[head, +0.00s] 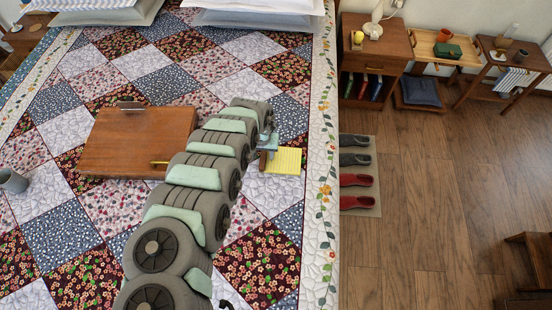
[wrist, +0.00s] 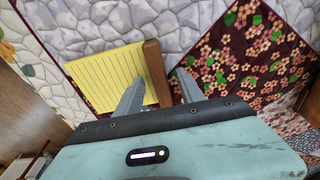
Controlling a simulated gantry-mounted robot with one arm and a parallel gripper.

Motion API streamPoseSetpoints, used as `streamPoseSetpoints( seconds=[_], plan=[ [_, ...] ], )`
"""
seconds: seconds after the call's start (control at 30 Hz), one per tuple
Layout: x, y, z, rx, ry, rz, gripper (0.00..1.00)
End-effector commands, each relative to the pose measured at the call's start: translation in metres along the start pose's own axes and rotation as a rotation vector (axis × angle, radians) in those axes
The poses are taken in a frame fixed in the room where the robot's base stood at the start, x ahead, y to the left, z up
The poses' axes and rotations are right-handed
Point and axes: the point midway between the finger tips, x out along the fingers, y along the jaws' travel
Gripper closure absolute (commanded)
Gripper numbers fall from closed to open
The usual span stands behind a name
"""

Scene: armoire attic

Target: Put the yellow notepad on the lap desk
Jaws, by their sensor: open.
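The yellow notepad (head: 287,161) lies on the quilt near the bed's right edge, with lined pages and a brown strip along its left side. In the wrist view the notepad (wrist: 105,80) is under and ahead of my gripper (wrist: 161,75). The gripper is open, one finger over the yellow page and the other beyond the brown strip; whether they touch it I cannot tell. In the head view my gripper (head: 267,150) is at the notepad's left end, partly hidden by my arm. The wooden lap desk (head: 138,135) lies left of my arm, which hides its right edge.
A metal clip (head: 131,105) and a brass-coloured piece (head: 159,162) show on the lap desk. A grey cup (head: 13,181) is at the bed's left. Pillows (head: 255,20) lie at the top. A wooden nightstand (head: 375,50) stands right of the bed. Most of the lap desk's top is bare.

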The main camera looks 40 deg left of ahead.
Motion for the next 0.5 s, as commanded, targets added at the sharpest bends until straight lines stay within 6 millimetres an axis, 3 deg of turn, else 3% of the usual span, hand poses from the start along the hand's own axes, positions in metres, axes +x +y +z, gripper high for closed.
streamPoseSetpoints(
  seconds=[0.5],
  plan=[
    [-0.0003, 0.0003, -0.0002, 0.0, 0.0, 0.0, 0.95]
  ],
)
